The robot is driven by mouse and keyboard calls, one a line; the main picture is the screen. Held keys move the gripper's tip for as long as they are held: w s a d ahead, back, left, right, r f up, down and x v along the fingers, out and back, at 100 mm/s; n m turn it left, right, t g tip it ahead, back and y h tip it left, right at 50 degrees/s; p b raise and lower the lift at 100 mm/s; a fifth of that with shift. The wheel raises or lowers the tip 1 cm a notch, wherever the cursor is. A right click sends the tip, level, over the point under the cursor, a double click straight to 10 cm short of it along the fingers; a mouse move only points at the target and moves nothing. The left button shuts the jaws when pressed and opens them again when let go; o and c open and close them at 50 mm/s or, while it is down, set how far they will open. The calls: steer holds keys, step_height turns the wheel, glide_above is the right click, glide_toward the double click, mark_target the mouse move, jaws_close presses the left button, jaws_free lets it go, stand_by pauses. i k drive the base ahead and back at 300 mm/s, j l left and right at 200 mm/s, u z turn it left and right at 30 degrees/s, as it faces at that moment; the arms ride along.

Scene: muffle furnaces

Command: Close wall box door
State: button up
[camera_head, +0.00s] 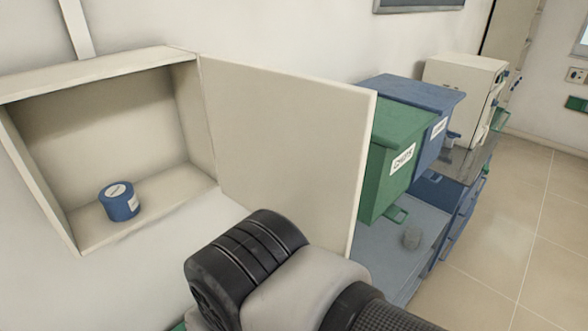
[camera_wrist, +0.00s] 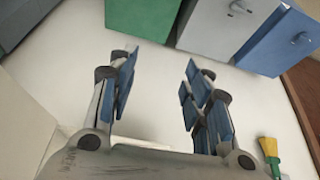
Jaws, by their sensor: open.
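The wall box (camera_head: 110,130) hangs on the wall at the left of the head view. Its beige door (camera_head: 280,140) is hinged on the box's right side and stands wide open, swung out to the right. A blue jar (camera_head: 120,200) with a label sits on the box floor. My arm's dark and grey links stand below the door in the head view and overlap its lower part. My gripper (camera_wrist: 158,85) shows in the wrist view with its two blue-padded fingers apart and nothing between them. The gripper itself is hidden in the head view.
A green bin (camera_head: 385,160) and a blue bin (camera_head: 430,110) stand right behind the door on a bench, with a white furnace (camera_head: 463,90) beyond. Open tiled floor (camera_head: 535,230) lies at the right. The wrist view shows cabinets and a yellow-green brush (camera_wrist: 269,150).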

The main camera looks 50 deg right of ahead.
mark_target(295, 145)
steer(key=k+l+u, duration=0.15)
steer(key=l, duration=0.3)
steer(key=k+l+u, duration=0.2)
steer(key=l, duration=0.2)
steer(key=l+u, duration=0.15)
steer(key=l, duration=0.3)
steer(key=k+l+u, duration=0.2)
steer(key=l, duration=0.15)
steer(key=k+l+u, duration=0.15)
steer(key=l, duration=0.2)
steer(key=k+l+z, duration=0.15)
steer(key=z, duration=0.15)
